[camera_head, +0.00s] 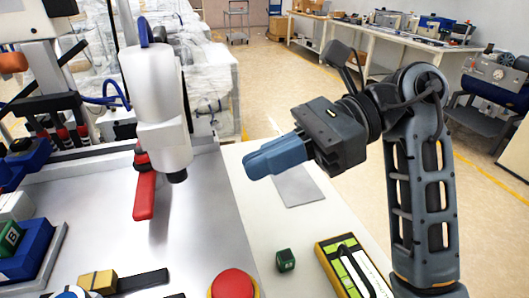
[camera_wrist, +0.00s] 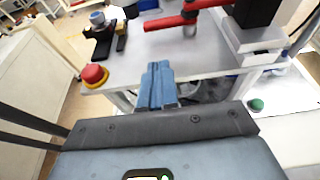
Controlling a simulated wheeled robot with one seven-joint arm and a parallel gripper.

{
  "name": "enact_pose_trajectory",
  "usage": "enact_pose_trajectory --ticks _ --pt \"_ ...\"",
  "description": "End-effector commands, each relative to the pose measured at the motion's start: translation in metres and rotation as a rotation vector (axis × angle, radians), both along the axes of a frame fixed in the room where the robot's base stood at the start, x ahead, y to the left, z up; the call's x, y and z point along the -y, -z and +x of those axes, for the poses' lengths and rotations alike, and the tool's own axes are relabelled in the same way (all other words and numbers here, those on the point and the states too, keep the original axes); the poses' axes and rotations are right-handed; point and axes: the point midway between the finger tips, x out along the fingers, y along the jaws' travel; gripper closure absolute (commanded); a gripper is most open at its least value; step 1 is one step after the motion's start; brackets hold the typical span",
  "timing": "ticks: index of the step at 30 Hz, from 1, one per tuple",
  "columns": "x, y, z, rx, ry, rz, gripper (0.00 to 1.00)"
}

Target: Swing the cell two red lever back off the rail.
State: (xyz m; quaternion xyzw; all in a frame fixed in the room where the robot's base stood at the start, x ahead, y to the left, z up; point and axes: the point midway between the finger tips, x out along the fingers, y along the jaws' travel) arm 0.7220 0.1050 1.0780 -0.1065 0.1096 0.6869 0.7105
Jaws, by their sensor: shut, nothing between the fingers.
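The red lever (camera_head: 145,190) lies over the metal plate in the head view, left of my gripper, its arm pointing toward the camera from a dark and red pivot. In the wrist view a red lever (camera_wrist: 180,20) crosses the top edge, beyond my fingertips. I cannot tell which cell it belongs to or whether it touches a rail.
A white machine arm (camera_head: 157,100) stands close beside the lever. A black bar with a yellow block (camera_head: 98,281) is lower left.

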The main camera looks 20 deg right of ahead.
Motion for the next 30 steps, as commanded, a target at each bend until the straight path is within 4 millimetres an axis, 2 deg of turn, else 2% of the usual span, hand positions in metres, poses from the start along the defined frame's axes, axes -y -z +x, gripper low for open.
enact_pose_trajectory --ticks 1,10,15,21,30 --pt "-0.011 0.002 -0.001 -0.002 -0.004 0.001 1.00" --pt "-0.066 0.020 0.001 -0.004 -0.003 0.001 1.00" --pt "-0.090 0.018 0.002 -0.001 -0.003 0.002 1.00" --pt "-0.102 0.019 0.003 -0.001 -0.001 0.003 1.00" --pt "-0.103 0.020 0.003 -0.001 0.000 0.002 1.00"
